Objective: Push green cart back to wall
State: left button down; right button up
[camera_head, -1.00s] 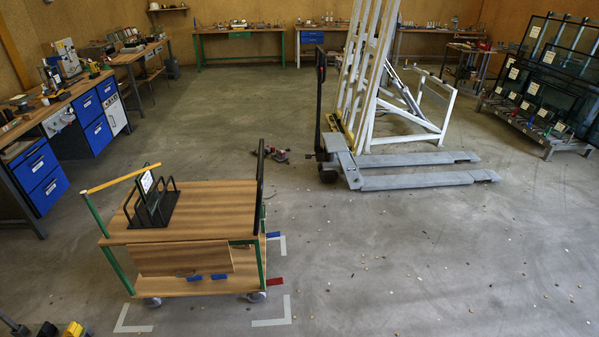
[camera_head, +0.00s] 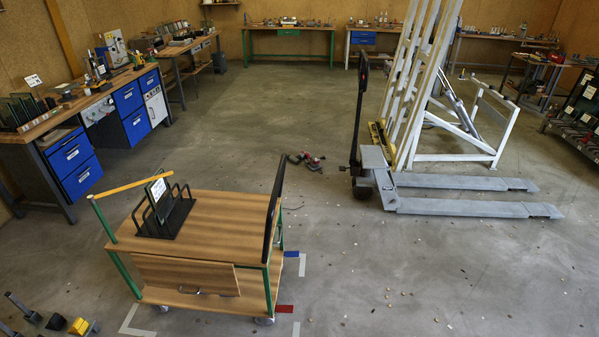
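The green cart (camera_head: 205,214) stands on the floor at the lower left of the head view. It has green legs, wooden shelves and a yellow push bar (camera_head: 131,186) on its left side. A black rack (camera_head: 167,214) with a labelled panel sits on its top, and a dark upright panel (camera_head: 273,210) stands at its right end. The wooden wall (camera_head: 290,10) runs along the back of the room, behind the benches. Neither of my grippers shows in the view.
Workbenches with blue drawers (camera_head: 128,98) line the left wall. A pallet truck (camera_head: 460,195) and a white frame (camera_head: 409,80) stand right of centre. Red tools (camera_head: 308,160) lie on the floor behind the cart. Clear floor (camera_head: 240,120) lies between the cart and the back bench.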

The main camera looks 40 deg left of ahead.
aim_at(238, 228)
jog(key=u, duration=0.15)
jog(key=i, duration=0.8)
jog(key=u, duration=1.25)
jog(key=i, duration=0.7)
jog(key=u, duration=0.75)
